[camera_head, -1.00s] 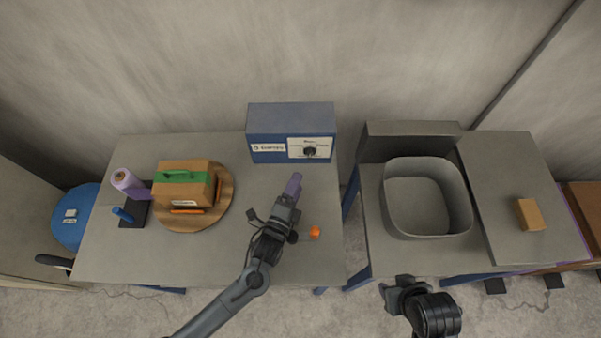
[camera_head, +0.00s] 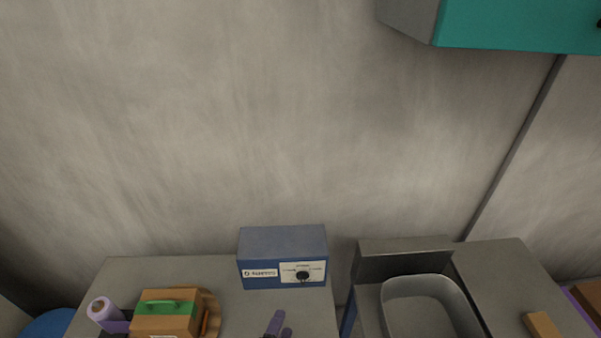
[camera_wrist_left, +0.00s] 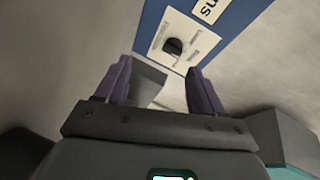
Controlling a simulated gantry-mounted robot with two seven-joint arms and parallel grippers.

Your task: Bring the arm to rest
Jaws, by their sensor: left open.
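My left gripper (camera_head: 276,327) shows only its purple fingers at the bottom edge of the head view, in front of the blue control box (camera_head: 283,260). The rest of my left arm is below the frame. In the left wrist view the two purple fingers (camera_wrist_left: 161,84) stand apart, and I see no held object between them. The blue box's pale panel with its black knob (camera_wrist_left: 173,46) lies beyond the fingers, apart from them. My right gripper is out of view.
A grey bin (camera_head: 430,285) and an orange-brown block (camera_head: 541,325) are at right. A teal cabinet (camera_head: 520,25) hangs upper right.

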